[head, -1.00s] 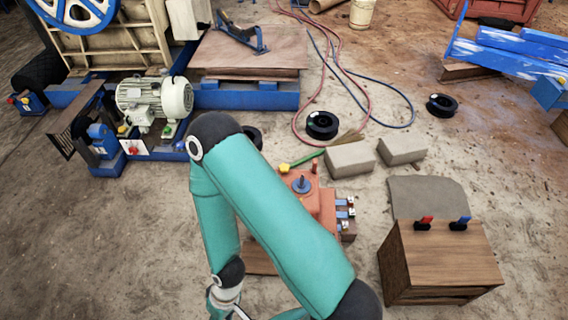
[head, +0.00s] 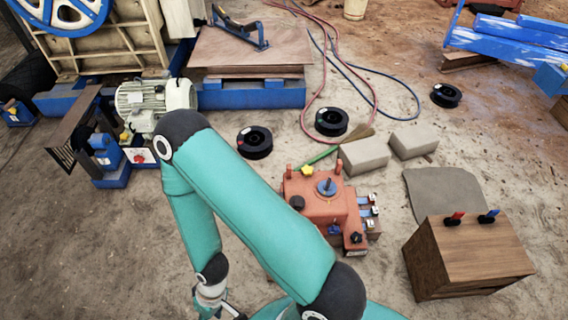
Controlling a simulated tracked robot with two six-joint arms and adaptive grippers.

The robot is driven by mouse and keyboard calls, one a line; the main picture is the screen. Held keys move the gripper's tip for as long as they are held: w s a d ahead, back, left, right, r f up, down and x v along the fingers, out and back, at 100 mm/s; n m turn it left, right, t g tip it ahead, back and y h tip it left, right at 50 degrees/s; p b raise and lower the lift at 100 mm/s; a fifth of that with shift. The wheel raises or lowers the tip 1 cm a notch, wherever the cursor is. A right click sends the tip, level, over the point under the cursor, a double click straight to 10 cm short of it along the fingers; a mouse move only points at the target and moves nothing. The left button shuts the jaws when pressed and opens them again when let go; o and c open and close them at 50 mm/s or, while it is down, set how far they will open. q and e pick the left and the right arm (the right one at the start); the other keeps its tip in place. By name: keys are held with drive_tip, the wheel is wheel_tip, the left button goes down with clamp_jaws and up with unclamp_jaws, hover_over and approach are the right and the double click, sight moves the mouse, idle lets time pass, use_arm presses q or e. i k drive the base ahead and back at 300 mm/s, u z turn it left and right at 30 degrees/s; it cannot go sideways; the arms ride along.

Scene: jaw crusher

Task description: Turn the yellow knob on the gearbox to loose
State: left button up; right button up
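The gearbox (head: 318,208) is an orange-red box on the floor right of centre, with a blue round part on top. The yellow knob (head: 307,171), star-shaped, sits at its back left edge. Its setting cannot be read. One teal arm of mine, which I take as the left, bends to the left of the gearbox and covers part of its lower left side. Its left gripper (head: 228,309) is low at the bottom edge, left of the gearbox and apart from the knob. Its fingers are mostly cut off. My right gripper is not seen.
A wooden box (head: 466,257) with red and blue switches stands right of the gearbox. Grey blocks (head: 364,155), black spools (head: 331,122) and hoses lie behind it. A motor (head: 150,100) and blue machine frame stand at the left. Floor at lower left is clear.

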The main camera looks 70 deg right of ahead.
sight(307, 169)
drive_tip(key=i, duration=3.25)
drive_tip(key=z, duration=1.2)
drive_tip(key=i, duration=0.2)
drive_tip(key=z, duration=2.25)
drive_tip(key=k, duration=0.5)
drive_tip(key=z, duration=0.45)
drive_tip(key=i, duration=1.1)
drive_tip(key=z, duration=0.05)
